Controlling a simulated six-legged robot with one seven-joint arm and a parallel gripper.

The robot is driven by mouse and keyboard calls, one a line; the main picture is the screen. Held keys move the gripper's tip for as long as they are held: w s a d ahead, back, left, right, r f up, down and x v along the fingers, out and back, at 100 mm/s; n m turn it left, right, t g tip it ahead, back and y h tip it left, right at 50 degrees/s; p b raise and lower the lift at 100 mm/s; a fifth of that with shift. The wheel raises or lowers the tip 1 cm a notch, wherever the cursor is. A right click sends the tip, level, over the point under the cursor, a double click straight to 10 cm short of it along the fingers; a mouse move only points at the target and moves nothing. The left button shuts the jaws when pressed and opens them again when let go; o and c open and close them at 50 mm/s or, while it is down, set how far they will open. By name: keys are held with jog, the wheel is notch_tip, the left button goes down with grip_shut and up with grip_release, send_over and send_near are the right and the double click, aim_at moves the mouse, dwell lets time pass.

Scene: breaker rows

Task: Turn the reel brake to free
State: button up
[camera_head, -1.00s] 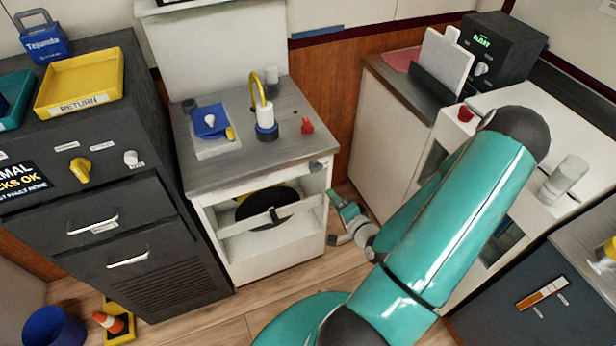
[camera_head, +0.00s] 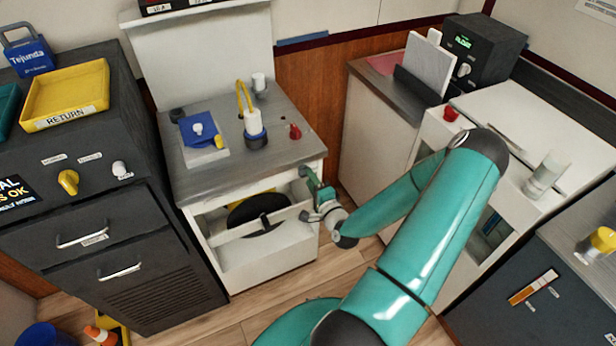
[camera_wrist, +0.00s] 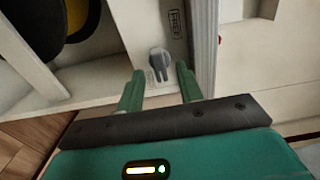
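The reel brake looks to be the small grey knob (camera_wrist: 158,60) on the white front panel in the wrist view. Its pointer hangs roughly down, toward my fingers. A small label (camera_wrist: 174,22) sits above it; its text is hard to read. My gripper (camera_wrist: 160,82) is open, with one green fingertip on each side of the knob's lower end. I cannot tell whether they touch it. In the head view my gripper (camera_head: 309,180) is at the upper right of the white cabinet's front. A black and yellow reel (camera_head: 258,212) sits inside the cabinet.
The white cabinet (camera_head: 265,268) has a crossbar (camera_head: 238,230) in front of the reel. Its grey top (camera_head: 205,180) holds a blue pad, a white cylinder with a yellow hose and a red knob. A dark drawer unit (camera_head: 160,290) stands left.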

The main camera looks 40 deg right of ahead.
jog(key=shift+x, duration=1.25)
jog(key=c, duration=0.7)
jog(key=shift+o, duration=0.2)
